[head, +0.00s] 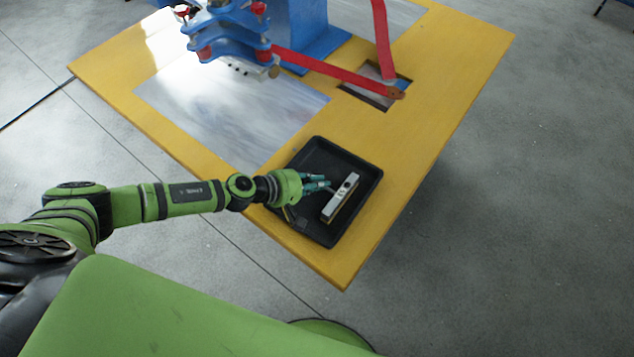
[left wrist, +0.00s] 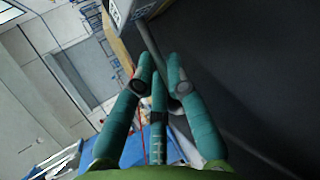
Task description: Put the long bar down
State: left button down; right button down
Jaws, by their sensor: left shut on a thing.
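The long bar (head: 341,198) is pale grey on top with dark marks and a tan side. It shows over the right part of the black tray (head: 297,222), at a slant; I cannot tell whether it touches the tray floor. My left gripper (head: 329,187) reaches in from the left, its teal fingers closed at the bar's left side. In the left wrist view the fingertips (left wrist: 160,60) are close together around a thin grey stem that runs up towards the bar (left wrist: 128,10), only partly in view there. My right gripper is not in view.
The tray sits near the front corner of a yellow table (head: 450,75). Behind it are a shiny grey plate (head: 225,105), a rectangular opening with red arms (head: 335,72) over it, and a blue machine (head: 310,30). The table right of the tray is clear.

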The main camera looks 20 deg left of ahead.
pick_arm(q)
jog(key=shift+f, duration=0.15)
jog(key=c, duration=1.6)
grip_release()
jog(key=shift+o, duration=0.2)
jog(key=shift+r, duration=0.2)
jog(key=shift+s+a+r, duration=0.1)
jog(key=shift+s+a, duration=0.05)
jog(key=shift+a, duration=0.05)
jog(key=b+v, duration=0.1)
jog(key=v, duration=0.9)
jog(key=shift+s+a+b, duration=0.1)
jog(key=shift+s+b, duration=0.15)
jog(key=shift+b, duration=0.15)
jog(key=shift+s+a+r, duration=0.25)
jog(key=shift+s+r, duration=0.05)
jog(key=shift+r, duration=0.1)
